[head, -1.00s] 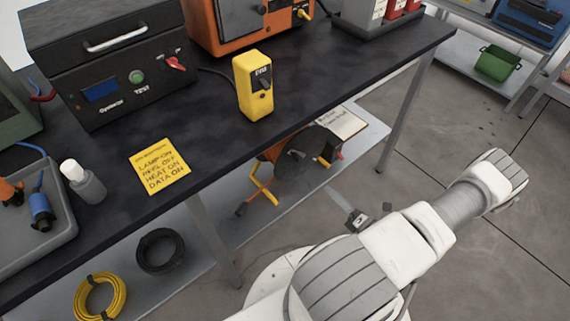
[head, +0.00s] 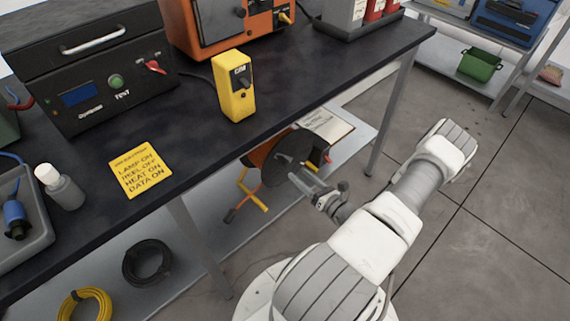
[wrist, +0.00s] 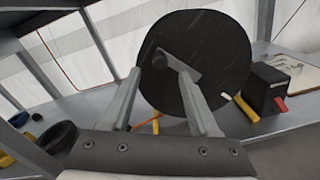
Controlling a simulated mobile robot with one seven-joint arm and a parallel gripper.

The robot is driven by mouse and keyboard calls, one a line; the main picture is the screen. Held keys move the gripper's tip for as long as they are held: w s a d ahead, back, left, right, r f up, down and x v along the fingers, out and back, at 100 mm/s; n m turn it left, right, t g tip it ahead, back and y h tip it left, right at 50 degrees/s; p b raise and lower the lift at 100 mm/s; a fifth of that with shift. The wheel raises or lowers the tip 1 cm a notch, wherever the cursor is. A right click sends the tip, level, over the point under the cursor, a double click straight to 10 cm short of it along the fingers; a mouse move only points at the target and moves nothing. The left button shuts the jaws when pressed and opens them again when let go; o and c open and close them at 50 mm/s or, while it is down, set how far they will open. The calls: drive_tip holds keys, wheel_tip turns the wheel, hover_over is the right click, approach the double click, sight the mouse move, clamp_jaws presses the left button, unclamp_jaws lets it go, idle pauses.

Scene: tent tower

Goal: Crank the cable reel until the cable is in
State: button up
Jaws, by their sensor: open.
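The cable reel, with a black disc (head: 290,157) and orange and yellow frame parts, stands on the lower shelf under the dark bench. In the wrist view its disc (wrist: 215,50) fills the upper middle. A short dark grey crank arm (wrist: 179,63) lies across the disc's face. My gripper (head: 297,178) is in front of the disc under the bench edge. In the wrist view my gripper (wrist: 160,75) is open, its fingers apart just below and on either side of the crank. I cannot tell whether a finger touches it. The cable is not clearly seen.
The bench top (head: 190,180) overhangs the reel. Black (head: 147,262) and yellow (head: 85,305) cable coils lie on the shelf at left. Open floor lies at right.

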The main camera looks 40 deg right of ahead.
sight(287, 164)
drive_tip(key=w+b, duration=0.1)
drive_tip(key=w, duration=0.7)
drive_tip(key=shift+w+a, duration=0.1)
drive_tip(key=shift+a, duration=0.1)
drive_tip(key=shift+c, duration=0.2)
clamp_jaws()
idle(0.9)
